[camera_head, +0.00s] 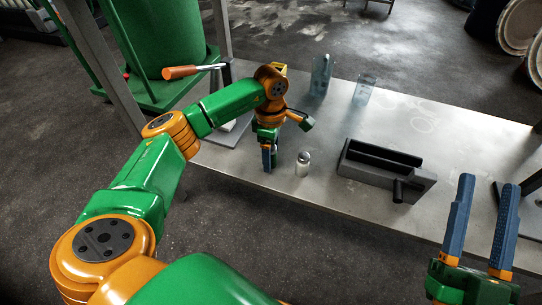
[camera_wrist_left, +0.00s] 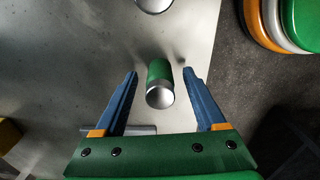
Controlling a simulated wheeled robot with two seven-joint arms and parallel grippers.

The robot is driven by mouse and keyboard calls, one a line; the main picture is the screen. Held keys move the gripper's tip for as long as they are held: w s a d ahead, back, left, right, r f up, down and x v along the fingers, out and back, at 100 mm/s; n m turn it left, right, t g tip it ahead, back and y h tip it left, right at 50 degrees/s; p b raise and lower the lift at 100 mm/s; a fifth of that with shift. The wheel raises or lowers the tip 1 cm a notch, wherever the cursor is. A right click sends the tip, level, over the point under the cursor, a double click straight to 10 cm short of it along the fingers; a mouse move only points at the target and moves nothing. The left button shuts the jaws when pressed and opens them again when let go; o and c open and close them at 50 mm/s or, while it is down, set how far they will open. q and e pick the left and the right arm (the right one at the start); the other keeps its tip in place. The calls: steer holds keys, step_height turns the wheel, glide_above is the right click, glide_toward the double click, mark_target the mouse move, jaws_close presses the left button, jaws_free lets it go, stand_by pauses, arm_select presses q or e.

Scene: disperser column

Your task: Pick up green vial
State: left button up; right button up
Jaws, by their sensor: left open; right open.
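The green vial (camera_wrist_left: 159,72) has a silver cap and shows in the left wrist view between the two fingers of my left gripper (camera_wrist_left: 160,76). Gaps remain on both sides, so neither finger touches it. In the head view my left gripper (camera_head: 268,160) points down at the table's near edge; I cannot make out the green vial there, and the gripper probably hides it. My right gripper (camera_head: 489,186) is open and empty at the lower right, its fingers pointing up in the picture.
A pale vial with a silver cap (camera_head: 303,165) stands just right of my left gripper. A dark grey box with a handle (camera_head: 385,166) lies further right on the metal table (camera_head: 440,130). Glass beakers (camera_head: 321,75) stand behind. An orange-handled lever (camera_head: 182,72) is at left.

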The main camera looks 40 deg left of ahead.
arm_select(q)
steer(key=shift+f, duration=0.35)
jaws_close()
arm_select(e)
steer(key=shift+s+r+t+y, duration=0.3)
steer(key=shift+s+r+t, duration=0.2)
steer(key=shift+s+r, duration=0.25)
arm_select(q)
steer(key=shift+r, duration=0.1)
arm_select(e)
steer(key=shift+w, duration=0.15)
